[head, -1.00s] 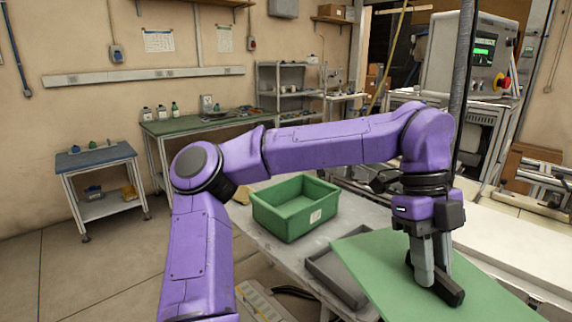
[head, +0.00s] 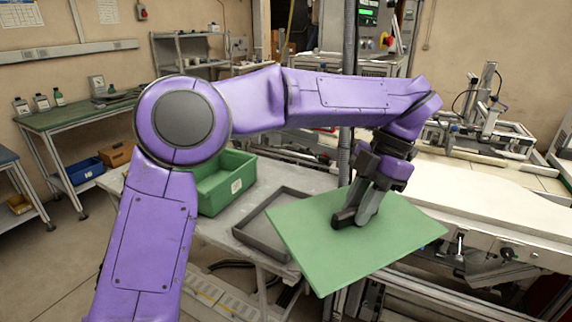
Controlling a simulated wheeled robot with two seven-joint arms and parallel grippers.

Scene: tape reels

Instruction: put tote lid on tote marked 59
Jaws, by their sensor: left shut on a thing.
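The tote lid (head: 318,248) is a flat green panel. My left gripper (head: 350,218) is shut on the dark handle at its middle and holds it tilted in the air at the table's right end. The green tote (head: 222,199) stands open on the table, left of the lid and partly hidden behind my left arm. A white label shows on its side, but its number is too small to read. My right gripper is not in view.
A shallow grey tray (head: 262,238) lies on the grey table (head: 222,232) between tote and lid, partly under the lid's left edge. A dark post (head: 348,120) rises behind the lid. A white conveyor (head: 490,208) runs along the right.

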